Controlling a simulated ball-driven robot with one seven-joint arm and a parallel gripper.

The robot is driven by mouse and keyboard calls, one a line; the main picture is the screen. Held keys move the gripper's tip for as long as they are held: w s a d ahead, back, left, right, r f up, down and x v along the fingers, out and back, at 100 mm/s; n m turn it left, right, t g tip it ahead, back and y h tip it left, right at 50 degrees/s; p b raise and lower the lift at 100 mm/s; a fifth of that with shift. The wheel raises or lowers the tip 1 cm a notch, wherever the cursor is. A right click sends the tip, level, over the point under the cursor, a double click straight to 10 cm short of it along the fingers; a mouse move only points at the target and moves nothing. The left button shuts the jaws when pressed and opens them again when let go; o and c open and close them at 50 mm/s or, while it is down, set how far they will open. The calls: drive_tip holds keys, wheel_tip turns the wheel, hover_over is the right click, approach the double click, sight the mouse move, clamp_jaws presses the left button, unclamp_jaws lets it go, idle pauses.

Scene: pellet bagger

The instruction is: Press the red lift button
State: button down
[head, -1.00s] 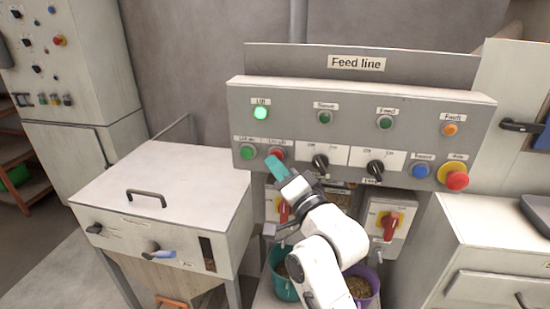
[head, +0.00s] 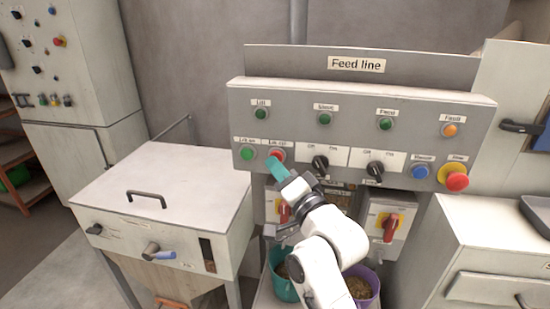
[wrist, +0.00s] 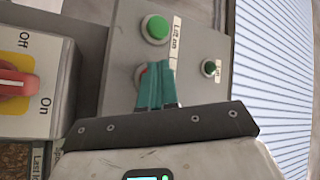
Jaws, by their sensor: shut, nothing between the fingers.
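The red lift button (head: 277,153) is on the lower left of the Feed line panel, just right of the green lift-on button (head: 247,153). My gripper (head: 273,163) is shut and empty, its teal fingertips at the red button's face, seemingly touching it. In the wrist view the fingertips (wrist: 155,70) cover most of the red button (wrist: 142,74); only a sliver shows at their left. The green button (wrist: 156,28) shows clear beside them. The lift lamp (head: 260,114) above is dark green, unlit.
To the right are black rotary switches (head: 320,163), a blue button (head: 420,172) and a red emergency stop (head: 457,181). Red-handled switches (head: 390,228) sit below the panel. A white-lidded hopper (head: 165,185) stands left; teal and purple buckets (head: 372,284) are beneath.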

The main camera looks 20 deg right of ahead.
drive_tip(key=shift+s+a, duration=0.3)
drive_tip(key=shift+s, duration=0.1)
drive_tip(key=shift+p, duration=0.3)
drive_tip(key=s+a+p, duration=0.3)
drive_tip(key=s+p, duration=0.1)
drive_tip(key=s, duration=0.1)
drive_tip(key=shift+a, duration=0.25)
